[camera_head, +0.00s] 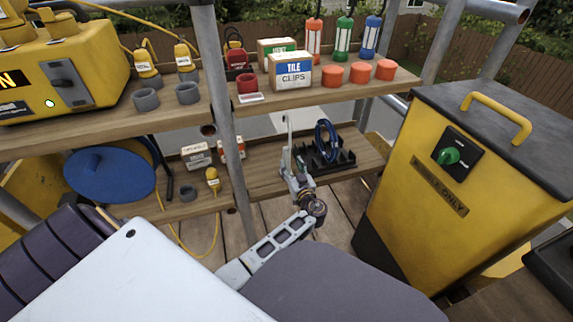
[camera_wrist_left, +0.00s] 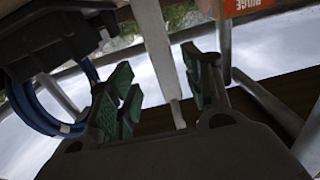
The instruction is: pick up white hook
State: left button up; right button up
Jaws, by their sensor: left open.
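The white hook (camera_head: 288,128) is a thin, pale upright piece at the lower shelf in the head view, just above my left gripper (camera_head: 294,168). In the left wrist view the white hook (camera_wrist_left: 156,45) comes down from the top edge, and its narrow lower end lies between the green-padded fingers of my left gripper (camera_wrist_left: 160,80). The fingers are apart, with visible gaps on both sides of the hook. I cannot tell the hook's whole shape. My right gripper is not in view.
A black rack (camera_head: 328,162) with a blue coil (camera_head: 326,140) stands right of my left gripper on the lower shelf (camera_head: 262,180). A metal post (camera_head: 232,165) rises at left. A yellow cabinet (camera_head: 425,215) stands right. The upper shelf (camera_head: 300,98) holds a tile clips box (camera_head: 290,72).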

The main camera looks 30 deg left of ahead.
aim_at(288, 161)
pick_arm(q)
jog(key=shift+a, duration=0.1)
jog(key=shift+b+x, duration=0.95)
jog(key=shift+x, duration=1.6)
jog(key=shift+s, duration=0.15)
grip_shut()
